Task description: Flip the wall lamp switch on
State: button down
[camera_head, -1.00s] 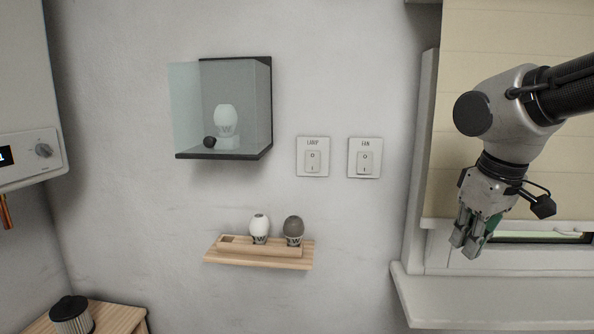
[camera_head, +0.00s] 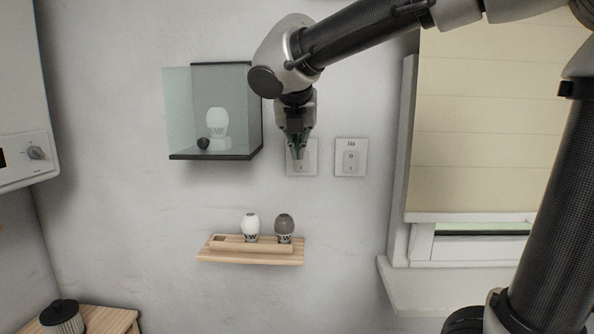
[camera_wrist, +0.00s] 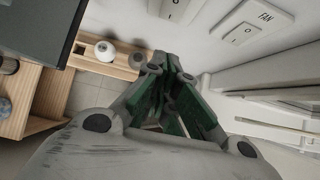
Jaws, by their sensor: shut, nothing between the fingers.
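The lamp switch (camera_head: 310,168) is a pale plate on the wall, left of the fan switch (camera_head: 351,160). My gripper (camera_head: 298,157) hangs in front of the lamp switch's plate in the head view and hides its upper left part and its label. My gripper is shut and empty, its fingers pointing down in that view. In the wrist view the fingertips (camera_wrist: 172,65) meet, and the lamp switch (camera_wrist: 178,8) shows at the top edge, cut off. The fan switch (camera_wrist: 250,25) is to its right. I cannot tell whether the fingers touch the lamp switch.
A glass-fronted wall box (camera_head: 213,156) with a pale bulb (camera_head: 217,122) is close left of my gripper. Below, a wooden shelf (camera_head: 225,257) holds a white bulb (camera_head: 250,224) and a dark bulb (camera_head: 284,226). A window sill (camera_head: 420,290) is at right.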

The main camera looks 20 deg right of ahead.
aim_at(301, 162)
jog(key=shift+w+d+f, duration=0.1)
jog(key=w+r+x, duration=0.1)
jog(key=w+x, duration=0.1)
jog(key=x, duration=1)
jog(key=shift+w+d, duration=0.25)
jog(key=shift+d, duration=0.15)
jog(key=shift+r, duration=0.15)
jog(key=shift+w+d, duration=0.1)
jog(key=shift+w, duration=0.2)
jog(key=shift+r, duration=0.7)
